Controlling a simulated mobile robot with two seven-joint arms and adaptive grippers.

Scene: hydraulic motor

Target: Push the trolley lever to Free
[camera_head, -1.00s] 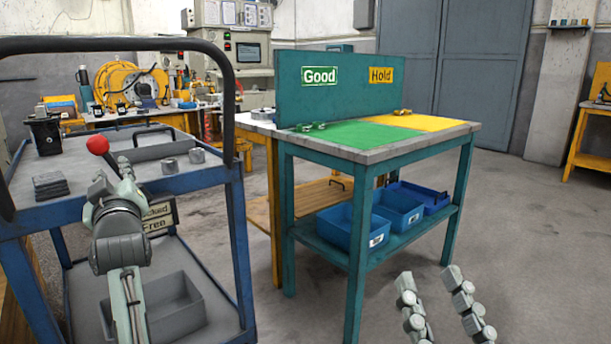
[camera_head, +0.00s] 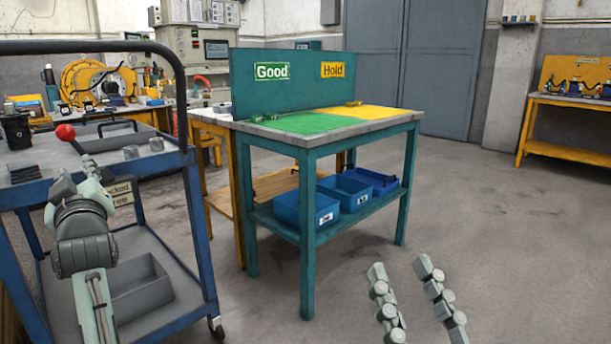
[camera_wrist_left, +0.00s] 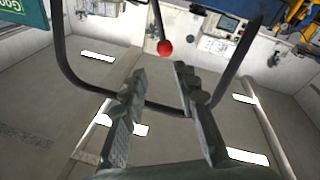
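The trolley (camera_head: 192,228) is a blue-framed cart at the left of the head view. Its lever has a red knob (camera_head: 66,132), with a thin shaft sloping down right behind my left gripper. A sign on the trolley (camera_head: 122,193) reads "Locked" above "Free", partly hidden by my gripper. I cannot tell which word the lever points to. My left gripper (camera_head: 77,176) is open and empty, close to the shaft. In the left wrist view the red knob (camera_wrist_left: 165,47) shows beyond the gap between the open fingers (camera_wrist_left: 160,72). My right gripper (camera_head: 400,268) is open and empty.
A teal table (camera_head: 300,137) with green and yellow areas stands right of the trolley, with blue bins (camera_head: 306,208) on its lower shelf. The trolley's dark handle (camera_head: 90,46) arches over its near side. Open floor (camera_head: 500,240) lies at the right.

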